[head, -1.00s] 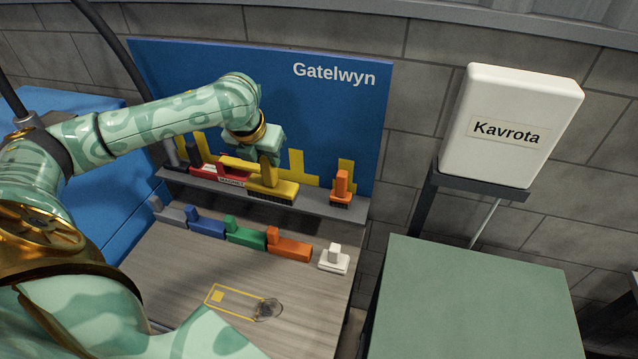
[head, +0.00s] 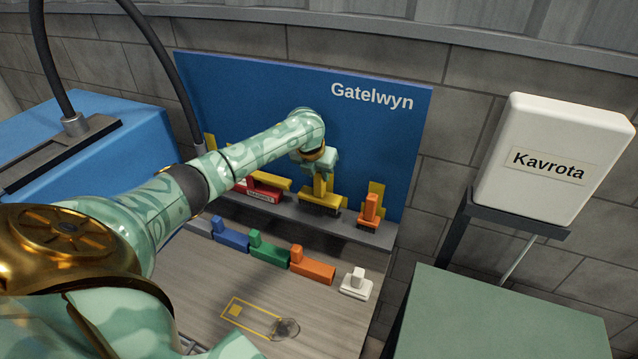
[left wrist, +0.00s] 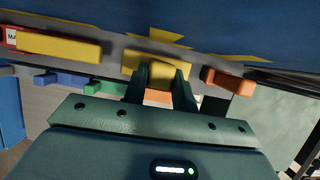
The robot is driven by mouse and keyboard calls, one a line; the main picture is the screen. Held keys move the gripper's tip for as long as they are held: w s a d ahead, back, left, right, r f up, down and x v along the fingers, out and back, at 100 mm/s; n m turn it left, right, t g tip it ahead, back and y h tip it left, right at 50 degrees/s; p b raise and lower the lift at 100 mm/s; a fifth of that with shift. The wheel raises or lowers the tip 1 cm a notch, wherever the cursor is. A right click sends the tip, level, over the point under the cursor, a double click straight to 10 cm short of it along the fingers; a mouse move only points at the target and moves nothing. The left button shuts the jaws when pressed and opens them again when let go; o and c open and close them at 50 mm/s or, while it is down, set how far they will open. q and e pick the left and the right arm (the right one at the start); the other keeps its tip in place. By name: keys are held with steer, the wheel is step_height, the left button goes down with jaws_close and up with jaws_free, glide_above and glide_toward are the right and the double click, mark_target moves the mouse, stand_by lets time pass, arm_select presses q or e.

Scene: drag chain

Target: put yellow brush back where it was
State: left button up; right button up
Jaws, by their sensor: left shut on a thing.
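The yellow brush (head: 318,199) has a dark bristled underside. It is at the grey shelf (head: 285,215) below the blue board, between the red labelled item and the orange brush. My left gripper (head: 319,173) is above it, shut on its upper part. In the left wrist view the yellow brush (left wrist: 155,66) shows between and beyond the fingertips (left wrist: 160,78). I cannot tell whether its bristles touch the shelf. Yellow shapes marked on the board show behind it, partly hidden. My right gripper is not in view.
The orange brush (head: 370,211) stands close on the right. A red labelled item (head: 260,191) and a yellow bar (head: 268,180) are on the left. Blue (head: 230,239), green (head: 268,250) and orange (head: 312,266) blocks and a white one (head: 356,285) line the wooden table below.

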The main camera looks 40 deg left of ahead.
arm_select(q)
step_height(320, 180, down, 3)
steer(key=shift+w+f, duration=0.15)
steer(key=shift+f, duration=0.05)
steer(key=shift+f, duration=0.2)
steer(key=o, duration=0.9)
steer(key=shift+o, duration=0.2)
steer(key=shift+r, duration=0.3)
steer(key=p+v, duration=0.2)
steer(key=v, duration=0.9)
steer(key=shift+r, duration=0.4)
